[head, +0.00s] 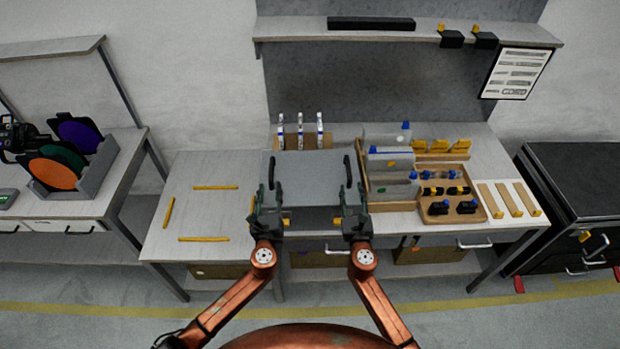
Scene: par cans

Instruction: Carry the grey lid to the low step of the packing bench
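The grey lid (308,172) is a flat rectangular panel with a dark upright handle near each side. It lies at the middle of the packing bench, in front of the small bottles. My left gripper (268,189) is at the lid's left handle (271,172), its fingers apart on either side of the handle's near end. My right gripper (352,190) is at the right handle (348,168), its fingers also apart. Contact with the handles cannot be made out. The low step (200,213) is the bench's lower left section, with yellow strips marking a bare area.
White bottles (300,135) stand behind the lid. A wooden organiser (390,206) with parts sits close to its right. An overhead shelf (400,32) spans the back. A side table with coloured discs (53,172) stands left. A dark cabinet (585,180) stands right.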

